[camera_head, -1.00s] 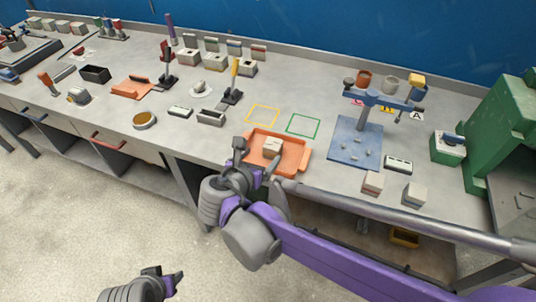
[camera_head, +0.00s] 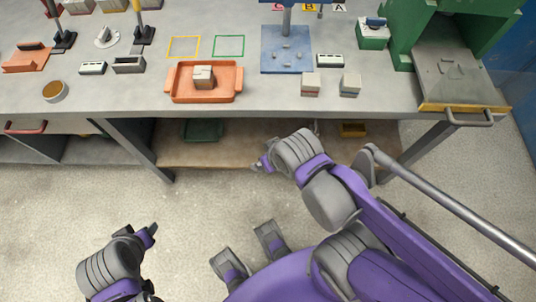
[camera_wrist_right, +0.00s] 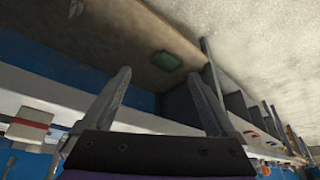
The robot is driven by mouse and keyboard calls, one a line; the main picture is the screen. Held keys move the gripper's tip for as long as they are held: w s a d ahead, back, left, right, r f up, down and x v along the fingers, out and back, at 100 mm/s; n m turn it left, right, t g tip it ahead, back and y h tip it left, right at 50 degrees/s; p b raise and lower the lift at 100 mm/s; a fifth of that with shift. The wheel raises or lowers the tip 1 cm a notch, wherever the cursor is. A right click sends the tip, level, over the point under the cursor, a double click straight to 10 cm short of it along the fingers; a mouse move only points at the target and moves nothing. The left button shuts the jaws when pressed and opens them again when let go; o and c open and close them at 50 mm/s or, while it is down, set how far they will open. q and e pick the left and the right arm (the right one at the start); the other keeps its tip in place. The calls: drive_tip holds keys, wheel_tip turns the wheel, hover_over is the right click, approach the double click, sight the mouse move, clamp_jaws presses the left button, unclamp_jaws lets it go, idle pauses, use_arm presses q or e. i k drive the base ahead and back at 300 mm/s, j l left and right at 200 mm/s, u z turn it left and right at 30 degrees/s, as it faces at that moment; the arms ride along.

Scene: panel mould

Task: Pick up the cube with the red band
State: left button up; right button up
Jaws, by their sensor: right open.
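A pale cube (camera_head: 311,84) with a faint reddish band stands on the bench, right of the orange tray. In the right wrist view, a pale block with a red band (camera_wrist_right: 30,122) shows at the left edge, probably the same cube. Another pale cube (camera_head: 349,85) stands just right of it; its band colour is unclear. A third cube (camera_head: 203,76) sits in the orange tray (camera_head: 235,95); its band colour is also unclear. My right gripper (camera_head: 262,165) is open and empty, below and in front of the bench edge; its fingers (camera_wrist_right: 160,95) are spread. My left gripper (camera_head: 153,232) hangs low over the floor.
The blue fixture plate (camera_head: 272,60) stands behind the cubes, with a small white-topped block (camera_head: 330,60) beside it. A green machine (camera_head: 400,25) is at right. A shelf (camera_head: 235,155) lies under the bench.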

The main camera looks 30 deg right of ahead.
sight(310, 82)
drive_tip(key=z, duration=1.65)
drive_tip(key=j+u, duration=0.15)
drive_tip(key=u, duration=0.3)
